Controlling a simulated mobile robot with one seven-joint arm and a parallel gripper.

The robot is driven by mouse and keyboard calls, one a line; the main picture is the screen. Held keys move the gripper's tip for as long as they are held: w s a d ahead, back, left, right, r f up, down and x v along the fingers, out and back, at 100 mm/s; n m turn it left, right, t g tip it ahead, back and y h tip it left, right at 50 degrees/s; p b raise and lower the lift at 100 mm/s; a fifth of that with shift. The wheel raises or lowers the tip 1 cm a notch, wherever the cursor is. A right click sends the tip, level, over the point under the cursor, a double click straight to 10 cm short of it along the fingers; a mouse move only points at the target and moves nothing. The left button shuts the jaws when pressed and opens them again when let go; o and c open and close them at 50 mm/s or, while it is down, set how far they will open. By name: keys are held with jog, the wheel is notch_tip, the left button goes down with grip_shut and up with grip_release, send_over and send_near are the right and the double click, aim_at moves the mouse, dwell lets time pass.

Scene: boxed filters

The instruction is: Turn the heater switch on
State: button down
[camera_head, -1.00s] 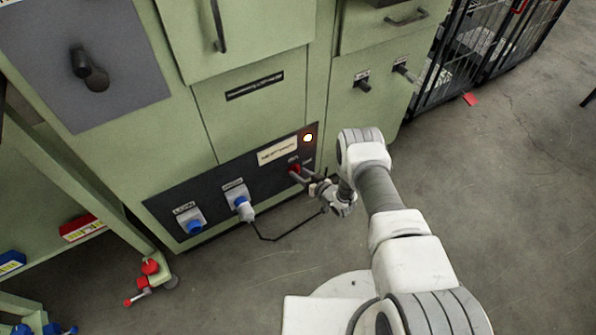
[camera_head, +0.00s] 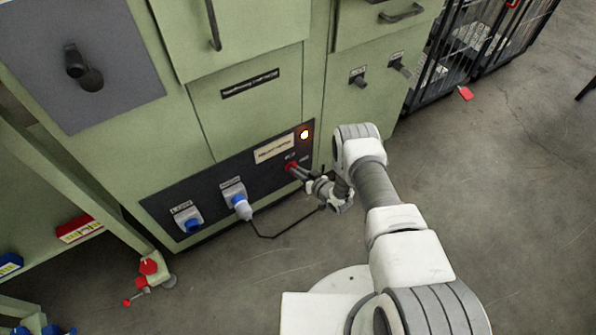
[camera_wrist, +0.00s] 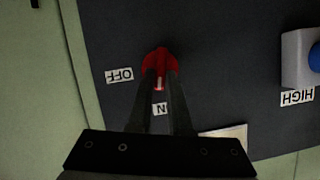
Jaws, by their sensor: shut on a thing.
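The red heater switch (camera_wrist: 160,62) sits on the dark panel; a little of it shows in the head view (camera_head: 291,167). My gripper (camera_wrist: 161,80) is shut on the switch, one finger on each side. The switch's pale tip lies between the fingers and points toward the partly hidden label ending in N (camera_wrist: 160,109). The OFF label (camera_wrist: 119,75) is to the left in the wrist view. In the head view my gripper (camera_head: 298,172) reaches the panel from the right and hides part of the switch. A round lamp (camera_head: 304,134) above the switch is lit.
A LOW socket (camera_head: 192,224) with a blue cover and a HIGH socket (camera_head: 234,190) with a white plug (camera_head: 243,208) are left of the switch. A black cable (camera_head: 272,237) hangs below. Two dark knobs (camera_head: 357,78) (camera_head: 400,67) are up right.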

jog(key=shift+s+a+n+t+h, duration=0.2)
jog(key=shift+n+t+h, duration=0.3)
jog(key=shift+n, duration=0.5)
jog(key=shift+w, duration=0.1)
jog(key=c, duration=0.8)
grip_release()
jog(key=shift+c, duration=0.2)
jog(key=shift+s+d+r, duration=0.1)
jog(key=shift+s+d, duration=0.05)
jog(key=shift+s, duration=0.05)
